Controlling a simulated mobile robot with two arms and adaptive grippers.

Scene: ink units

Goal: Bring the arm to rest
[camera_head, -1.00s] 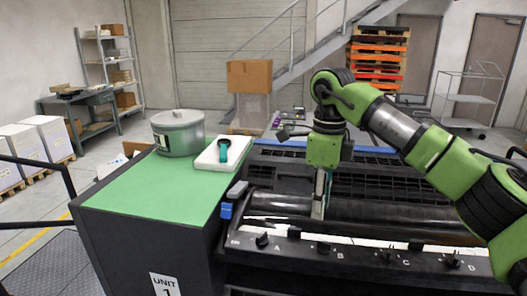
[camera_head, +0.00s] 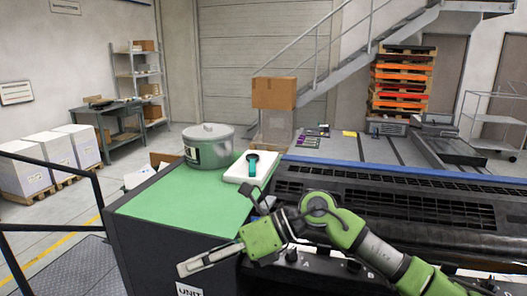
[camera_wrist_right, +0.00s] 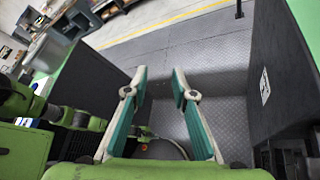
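My right arm, green and black, lies across the lower middle of the head view. My right gripper (camera_head: 195,266) points left, in front of the dark unit with the green top. In the right wrist view its two teal-lined fingers (camera_wrist_right: 159,78) stand apart with nothing between them, above grey checkered floor plate. My left gripper is not in view. Other green arm parts show at the left of the wrist view.
The green-topped cabinet (camera_head: 165,215) bears a grey lidded pot (camera_head: 208,152) and a white tray (camera_head: 240,174) holding a teal and black tool (camera_head: 253,164). The dark press (camera_head: 390,200) stands right. A black railing (camera_head: 45,228) is at left. Open floor plate (camera_head: 70,270) lies at lower left.

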